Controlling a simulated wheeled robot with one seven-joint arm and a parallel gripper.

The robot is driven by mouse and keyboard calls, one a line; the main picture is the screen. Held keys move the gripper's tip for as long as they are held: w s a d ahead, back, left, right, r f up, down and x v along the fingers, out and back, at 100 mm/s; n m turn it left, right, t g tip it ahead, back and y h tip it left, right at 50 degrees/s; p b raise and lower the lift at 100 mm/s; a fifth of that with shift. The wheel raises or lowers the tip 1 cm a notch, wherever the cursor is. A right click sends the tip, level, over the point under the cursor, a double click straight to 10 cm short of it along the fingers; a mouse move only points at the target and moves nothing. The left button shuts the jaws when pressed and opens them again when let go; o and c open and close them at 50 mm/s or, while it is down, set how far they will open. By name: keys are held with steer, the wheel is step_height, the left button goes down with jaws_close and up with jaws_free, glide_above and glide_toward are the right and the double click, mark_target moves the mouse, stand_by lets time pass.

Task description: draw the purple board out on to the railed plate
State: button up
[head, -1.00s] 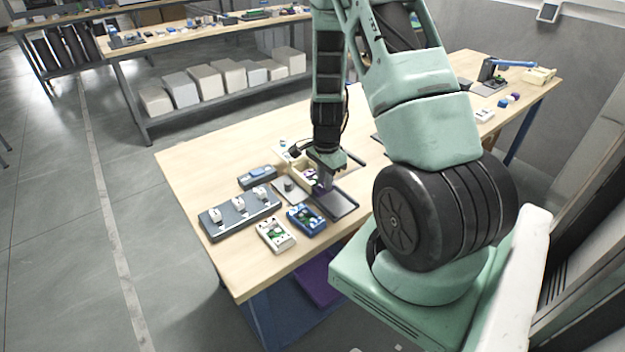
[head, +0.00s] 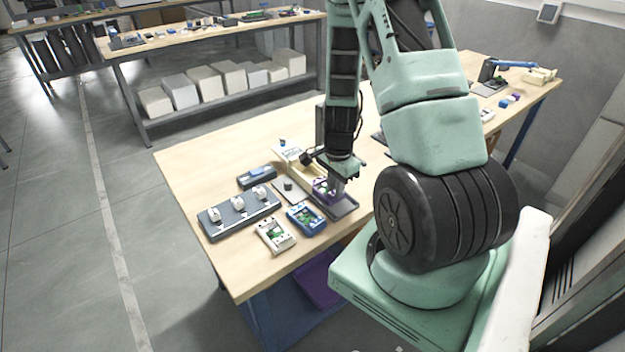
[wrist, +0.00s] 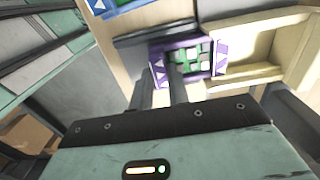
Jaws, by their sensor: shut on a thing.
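The purple board (head: 321,186), with green and pale parts on its face, lies at the far end of the dark railed plate (head: 346,208). In the wrist view the purple board (wrist: 206,50) is near the mouth of the cream holder (wrist: 268,45); whether its end is clear of the holder is hard to tell. The plate (wrist: 136,60) shows on its left. My gripper (head: 334,194) is shut on the purple board, with one finger over its near edge (wrist: 163,88). The fingers hide part of the board and plate.
Left of the plate are a blue-cased board (head: 305,219), a white-cased board (head: 275,235) and a grey block with white clips (head: 238,212). A dark case (head: 257,177) lies behind. The table's left far area is clear.

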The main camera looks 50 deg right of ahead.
steer(key=shift+s+a+b, duration=0.2)
steer(key=shift+s+b, duration=0.05)
steer(key=shift+s, duration=0.5)
steer(key=shift+s+a+b, duration=0.15)
steer(key=shift+s+b, duration=0.05)
steer(key=shift+s, duration=0.5)
steer(key=o, duration=0.7)
steer(key=shift+o, duration=0.2)
step_height(320, 180, up, 6)
steer(key=p, duration=0.5)
